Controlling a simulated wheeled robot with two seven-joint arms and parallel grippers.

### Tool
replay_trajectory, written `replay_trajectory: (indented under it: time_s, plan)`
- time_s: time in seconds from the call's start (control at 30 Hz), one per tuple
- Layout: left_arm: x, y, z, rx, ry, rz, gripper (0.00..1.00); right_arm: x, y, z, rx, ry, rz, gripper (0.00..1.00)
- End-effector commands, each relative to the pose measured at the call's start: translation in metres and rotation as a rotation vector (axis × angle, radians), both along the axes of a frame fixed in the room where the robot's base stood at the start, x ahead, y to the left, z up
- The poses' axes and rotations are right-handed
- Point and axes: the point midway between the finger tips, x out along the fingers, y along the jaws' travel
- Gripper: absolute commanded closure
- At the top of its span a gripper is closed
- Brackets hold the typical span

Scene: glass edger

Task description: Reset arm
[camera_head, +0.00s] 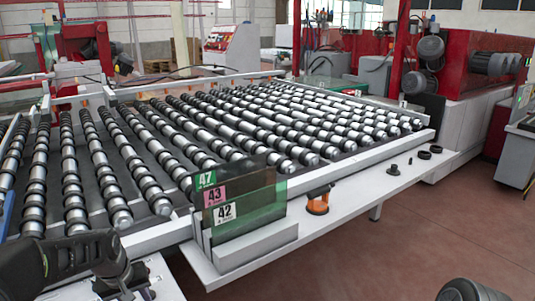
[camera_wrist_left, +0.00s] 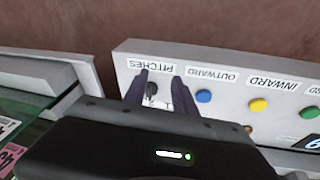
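My left gripper (camera_wrist_left: 160,78) shows in the left wrist view with its two dark fingers apart. A small black knob (camera_wrist_left: 151,89) under the PITCHES label (camera_wrist_left: 152,66) shows between the fingers, nearer the left one. Clear white panel shows between the knob and the right finger, so the gripper looks open. I cannot tell whether a finger touches the knob. The knob is on a white control panel (camera_wrist_left: 230,62). In the head view my left arm comes in at the lower left. Only a dark part of my right arm shows at the bottom right; its gripper is out of view.
The panel also carries blue (camera_wrist_left: 203,96), yellow (camera_wrist_left: 258,105) and green (camera_wrist_left: 309,112) buttons. A roller conveyor (camera_head: 230,124) fills the middle. A glass piece with number labels (camera_head: 262,196) stands at its front edge, near an orange-and-black tool (camera_head: 318,201).

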Motion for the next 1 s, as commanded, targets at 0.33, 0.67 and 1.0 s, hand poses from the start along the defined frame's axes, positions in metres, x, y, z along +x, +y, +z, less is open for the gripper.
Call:
replay_trajectory:
  time_s: [0.33, 0.67, 1.0]
  plan:
    - [-0.013, -0.117, -0.13, -0.049, -0.129, -0.242, 0.67, 0.0, 0.0, 0.0, 0.0, 0.0, 0.0, 1.0]
    - [-0.185, -0.244, -0.257, -0.203, -0.008, -0.371, 0.67, 0.0, 0.0, 0.0, 0.0, 0.0, 0.0, 1.0]
    - [-0.267, -0.276, -0.28, -0.302, 0.151, -0.373, 0.67, 0.0, 0.0, 0.0, 0.0, 0.0, 0.0, 1.0]
